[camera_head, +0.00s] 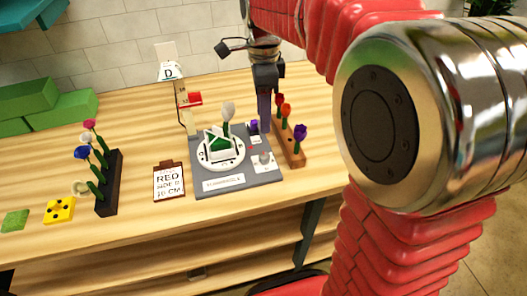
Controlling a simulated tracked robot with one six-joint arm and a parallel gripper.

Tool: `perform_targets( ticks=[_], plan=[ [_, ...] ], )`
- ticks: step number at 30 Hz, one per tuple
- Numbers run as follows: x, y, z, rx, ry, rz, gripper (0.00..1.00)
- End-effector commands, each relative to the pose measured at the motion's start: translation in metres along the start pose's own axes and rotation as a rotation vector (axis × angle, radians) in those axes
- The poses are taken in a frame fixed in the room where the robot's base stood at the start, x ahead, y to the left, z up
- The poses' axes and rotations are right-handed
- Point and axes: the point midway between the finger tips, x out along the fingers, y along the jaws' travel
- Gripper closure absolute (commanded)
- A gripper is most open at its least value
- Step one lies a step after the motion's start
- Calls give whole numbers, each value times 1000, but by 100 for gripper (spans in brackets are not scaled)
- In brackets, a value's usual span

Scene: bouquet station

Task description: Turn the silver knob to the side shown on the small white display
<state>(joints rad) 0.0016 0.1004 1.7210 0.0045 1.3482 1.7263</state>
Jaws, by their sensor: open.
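The silver knob (264,157) sits on a small white plate at the right side of the grey station board (208,187). It is too small to read which way it points. A small white display (168,72) with a dark "D"-like mark stands on top of a post behind the board. I cannot make out a side on it for certain. My gripper (262,125) hangs above the back right of the board, behind the knob and apart from it. It is open; its fingertips are small and partly hard to make out.
A white ring holder (219,165) with a pale flower (228,112) stands on the board. A wooden flower rack (291,150) stands close at right, a black rack (107,190) at left. A clipboard (169,183) reads "RED". My arm hides the right side.

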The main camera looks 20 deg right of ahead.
Motion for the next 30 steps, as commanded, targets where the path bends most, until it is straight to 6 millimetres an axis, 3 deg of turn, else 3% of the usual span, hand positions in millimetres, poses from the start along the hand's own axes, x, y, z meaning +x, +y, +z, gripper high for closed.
perform_targets(
  ticks=[5, 11, 30],
  plan=[
    [5, 0, 0, -1, 0, 1, 57],
    [25, 1, 0, -2, 0, 3, 57],
    [122, 0, 0, -2, 0, 2, 57]
  ],
)
